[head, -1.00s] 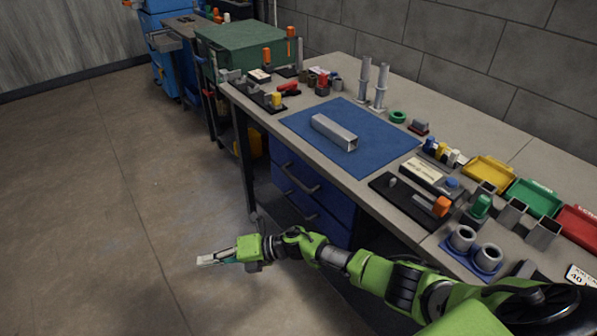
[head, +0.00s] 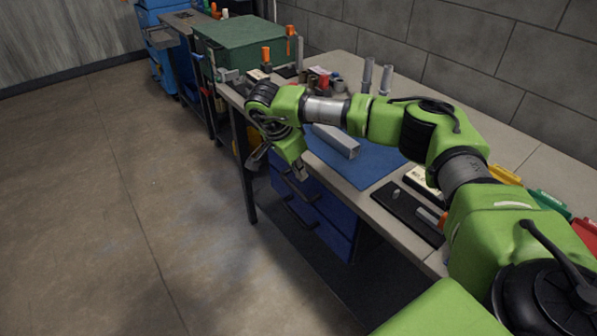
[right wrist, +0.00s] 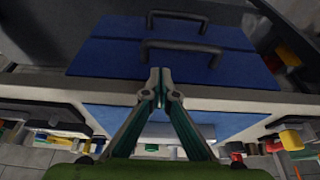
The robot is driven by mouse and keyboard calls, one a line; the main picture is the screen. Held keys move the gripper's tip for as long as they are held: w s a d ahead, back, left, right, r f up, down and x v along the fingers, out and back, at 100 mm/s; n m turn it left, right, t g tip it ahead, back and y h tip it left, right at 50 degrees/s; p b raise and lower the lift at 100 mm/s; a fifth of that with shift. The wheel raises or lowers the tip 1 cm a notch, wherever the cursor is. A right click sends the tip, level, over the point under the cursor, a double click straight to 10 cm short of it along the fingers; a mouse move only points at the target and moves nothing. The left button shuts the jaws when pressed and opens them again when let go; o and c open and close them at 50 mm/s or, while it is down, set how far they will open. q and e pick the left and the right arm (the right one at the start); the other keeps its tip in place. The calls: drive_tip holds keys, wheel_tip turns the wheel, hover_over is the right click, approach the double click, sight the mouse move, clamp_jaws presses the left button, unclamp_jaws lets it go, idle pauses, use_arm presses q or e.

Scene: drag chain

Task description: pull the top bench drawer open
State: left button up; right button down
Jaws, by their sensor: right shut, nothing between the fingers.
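The blue top drawer (head: 328,203) is under the bench, its dark bar handle (head: 294,188) partly behind my gripper. In the right wrist view the picture is turned over: the top drawer front (right wrist: 105,62) lies nearest the bench edge, with its handle (right wrist: 185,46) across it. The drawer looks closed. My right gripper (head: 303,174) hangs in front of the bench edge, close to the top handle. Its fingertips (right wrist: 160,72) are together and empty, pointing at the handle's left half in the wrist view. I cannot tell whether they touch it. My left gripper is not in view.
A lower drawer handle (head: 299,213) sits below. The bench top (head: 385,192) carries a blue mat (head: 372,167), a grey metal bar (head: 337,141) and several small parts under and around my right arm. The floor (head: 160,220) left of the bench is clear.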

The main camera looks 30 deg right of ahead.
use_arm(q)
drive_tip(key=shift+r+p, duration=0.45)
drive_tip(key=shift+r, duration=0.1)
use_arm(e)
drive_tip(key=x, duration=0.7)
drive_tip(key=shift+f, duration=0.25)
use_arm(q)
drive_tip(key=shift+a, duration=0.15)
use_arm(e)
drive_tip(key=shift+a, duration=0.1)
